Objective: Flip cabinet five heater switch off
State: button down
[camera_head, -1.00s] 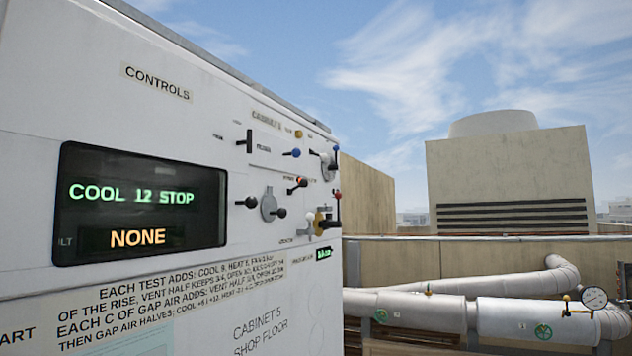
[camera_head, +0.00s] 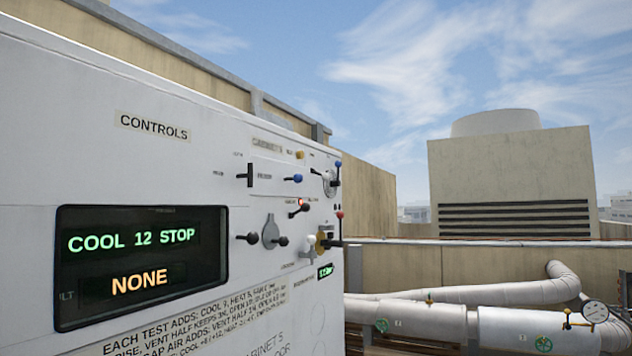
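The white cabinet (camera_head: 180,170) fills the left side, seen at a steep angle. A red-tipped lever (camera_head: 339,214) stands at the right edge. The lever labels are too small to read, so I cannot tell which is the heater switch. My gripper is not in view.
The cabinet's display (camera_head: 140,262) reads "COOL 12 STOP" and "NONE". To the right are wrapped pipes (camera_head: 510,327) with a gauge (camera_head: 594,311) and yellow handle, a low wall (camera_head: 480,268), and a large condenser housing (camera_head: 515,185). Open sky lies above.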

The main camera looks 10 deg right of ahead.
aim_at(305, 207)
jog(key=i+l, duration=0.35)
jog(key=i, duration=0.2)
jog(key=i+z, duration=0.15)
jog(key=i, duration=1.45)
jog(key=j+z, duration=0.1)
